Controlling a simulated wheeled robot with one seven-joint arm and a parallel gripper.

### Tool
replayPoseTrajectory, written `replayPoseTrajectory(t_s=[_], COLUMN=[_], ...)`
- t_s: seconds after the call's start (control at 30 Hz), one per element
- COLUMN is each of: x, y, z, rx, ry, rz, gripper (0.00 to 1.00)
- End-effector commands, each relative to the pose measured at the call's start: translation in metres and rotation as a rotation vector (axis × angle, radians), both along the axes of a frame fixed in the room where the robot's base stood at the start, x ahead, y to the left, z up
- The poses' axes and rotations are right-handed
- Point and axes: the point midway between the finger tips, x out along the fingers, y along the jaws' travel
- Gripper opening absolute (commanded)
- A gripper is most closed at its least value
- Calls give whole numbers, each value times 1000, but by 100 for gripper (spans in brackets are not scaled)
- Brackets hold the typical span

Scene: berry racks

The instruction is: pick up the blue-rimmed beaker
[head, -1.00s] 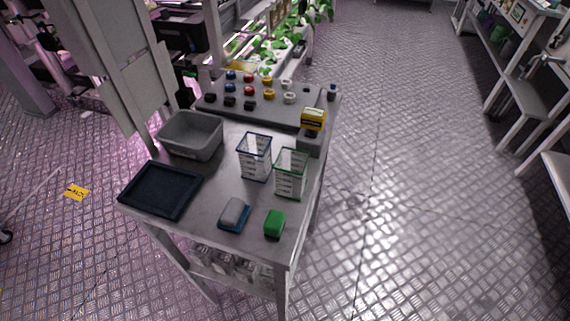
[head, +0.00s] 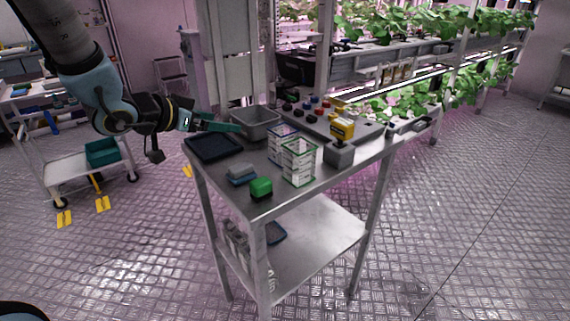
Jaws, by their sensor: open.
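The blue-rimmed beaker (head: 277,147) is clear and stands upright on the metal cart (head: 217,170). The green-rimmed beaker (head: 299,163) stands in front of it and hides part of its right side. My gripper (head: 226,125) is open, to the left of the blue-rimmed beaker and apart from it. Its teal fingers point right and show in front of the grey bin's left edge. Nothing shows between the fingers.
A grey bin (head: 258,131) and a dark tray (head: 214,155) are on the cart's left part. A blue-and-grey block (head: 242,174) and a green block (head: 261,187) lie in front. A yellow-topped device (head: 341,133) stands right of the beakers.

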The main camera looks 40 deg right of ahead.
Motion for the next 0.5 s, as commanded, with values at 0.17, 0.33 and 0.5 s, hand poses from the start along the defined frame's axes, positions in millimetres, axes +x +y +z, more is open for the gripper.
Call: replayPoseTrajectory(t_s=[0.17, 0.33, 0.5], x=[-53, -65, -65], y=[-37, -59, -83], z=[-6, -9, -17], rx=[-98, -116, -116], ry=[34, 44, 42], rz=[-215, -257, -253], gripper=[100, 100, 100])
